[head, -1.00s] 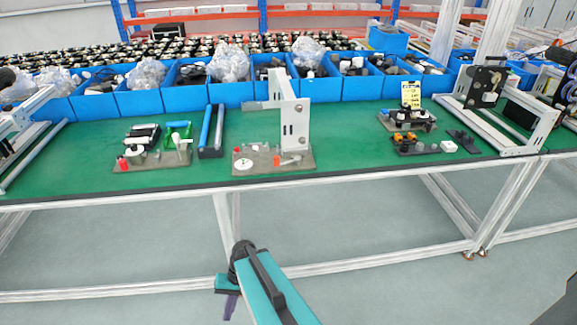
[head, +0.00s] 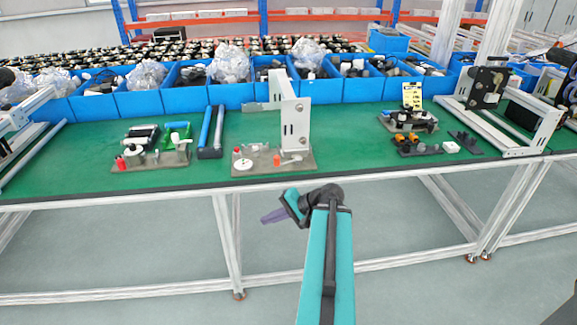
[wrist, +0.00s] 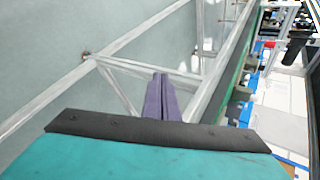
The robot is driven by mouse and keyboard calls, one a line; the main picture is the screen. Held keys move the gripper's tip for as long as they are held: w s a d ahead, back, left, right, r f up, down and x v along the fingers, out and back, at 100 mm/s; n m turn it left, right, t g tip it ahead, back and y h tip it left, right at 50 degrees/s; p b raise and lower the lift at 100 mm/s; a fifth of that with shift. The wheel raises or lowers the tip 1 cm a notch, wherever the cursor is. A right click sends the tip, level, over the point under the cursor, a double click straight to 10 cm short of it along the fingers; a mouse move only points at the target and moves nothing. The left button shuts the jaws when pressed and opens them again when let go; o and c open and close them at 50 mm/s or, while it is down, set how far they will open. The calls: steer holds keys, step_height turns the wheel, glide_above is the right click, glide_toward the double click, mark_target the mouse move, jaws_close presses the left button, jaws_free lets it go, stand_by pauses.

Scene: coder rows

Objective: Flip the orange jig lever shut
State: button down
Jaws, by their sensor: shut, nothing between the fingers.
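On the green bench, the middle grey jig plate (head: 262,170) carries a small orange-red part (head: 277,160) near its front edge, beside a white round piece. The right jig (head: 418,152) carries orange pieces (head: 403,138). I cannot tell from this distance which orange part is the lever, or its position. My gripper (head: 266,217) is in front of the bench, below the front edge and apart from every jig. Its purple fingers are together and empty; they also show in the wrist view (wrist: 161,80), above the floor and bench frame.
A white upright bracket (head: 294,120) stands at the middle jig. The left jig (head: 150,162) has red parts. Blue bins (head: 180,98) line the bench's back. Green surface is clear between the middle and right jigs. The bench's front edge (head: 350,177) lies between my gripper and the jigs.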

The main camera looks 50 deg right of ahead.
steer(key=s+d+r+m+t+h, duration=0.1)
steer(key=s+d+r+t, duration=0.1)
steer(key=s+d+r, duration=0.3)
steer(key=s+d+r+m+t+h+b, duration=0.1)
steer(key=s+d+r+t+h, duration=0.1)
steer(key=s+d+r, duration=0.3)
steer(key=d+r+t, duration=0.1)
steer(key=d+r, duration=0.3)
steer(key=r, duration=0.2)
steer(key=shift+d+r+m+h, duration=0.3)
steer(key=shift+d+r+m, duration=0.05)
steer(key=shift+r+m, duration=0.05)
steer(key=shift+w, duration=0.2)
steer(key=p, duration=0.2)
glide_toward(279, 162)
steer(key=f+x, duration=0.1)
steer(key=x, duration=0.3)
steer(key=shift+w+r, duration=0.1)
steer(key=shift+w, duration=0.9)
steer(key=shift+w+a, duration=0.1)
steer(key=shift+w, duration=0.05)
